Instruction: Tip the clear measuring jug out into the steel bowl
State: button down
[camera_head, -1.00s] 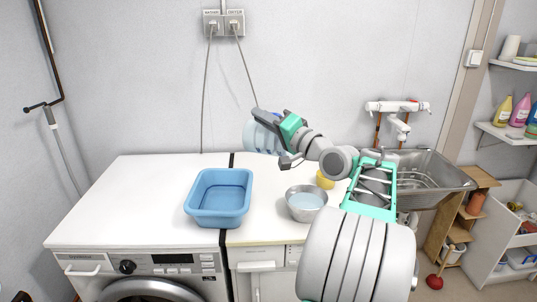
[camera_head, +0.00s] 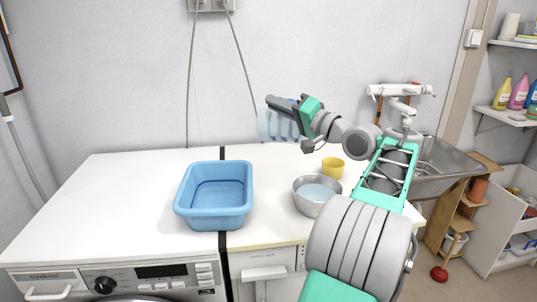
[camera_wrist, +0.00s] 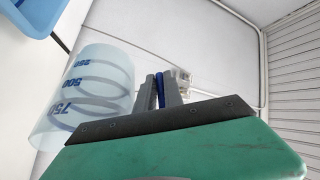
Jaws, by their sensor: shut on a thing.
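The clear measuring jug (camera_head: 276,125) is held in the air above the back of the counter, and it looks tilted. In the wrist view the jug (camera_wrist: 92,95) shows blue volume marks, and my gripper (camera_wrist: 160,92) is shut on its blue handle. In the head view my gripper (camera_head: 290,108) partly hides the jug. The steel bowl (camera_head: 300,200) stands on the white counter, in front of the jug and a little to its right. Light blue liquid shows inside the bowl. I cannot tell whether any liquid is left in the jug.
A blue basin (camera_head: 213,222) stands on the counter left of the bowl. A steel sink (camera_head: 436,180) with a white tap (camera_head: 400,90) lies to the right. The left of the white top (camera_head: 125,190) is clear.

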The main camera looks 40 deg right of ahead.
aim_at(273, 138)
jog(key=f+b, duration=0.5)
jog(key=f, duration=0.2)
jog(key=f+b, duration=0.3)
jog(key=shift+w+f+b, duration=0.25)
jog(key=shift+w+b, duration=0.05)
jog(key=shift+d+r+p, duration=0.2)
jog(key=shift+r+p, duration=0.2)
jog(key=shift+p, duration=0.8)
jog(key=shift+w+p, duration=0.1)
jog(key=shift+p, duration=0.45)
jog(key=p, duration=0.4)
jog(key=shift+w+d+f, duration=0.1)
jog(key=shift+w+f, duration=0.05)
jog(key=shift+w, duration=0.05)
jog(key=p, duration=0.3)
jog(key=shift+w+f+g+p, duration=0.1)
jog(key=shift+g+p, duration=0.25)
jog(key=shift+g, duration=0.05)
jog(key=a+p, duration=0.1)
jog(key=p, duration=0.4)
jog(key=shift+w+f+n+p, duration=0.1)
jog(key=shift+f+n+p, duration=0.05)
jog(key=shift+n+p, duration=0.2)
jog(key=p, duration=0.5)
jog(key=shift+w+f+g, duration=0.25)
jog(key=shift+w+g, duration=0.05)
jog(key=shift+g, duration=0.1)
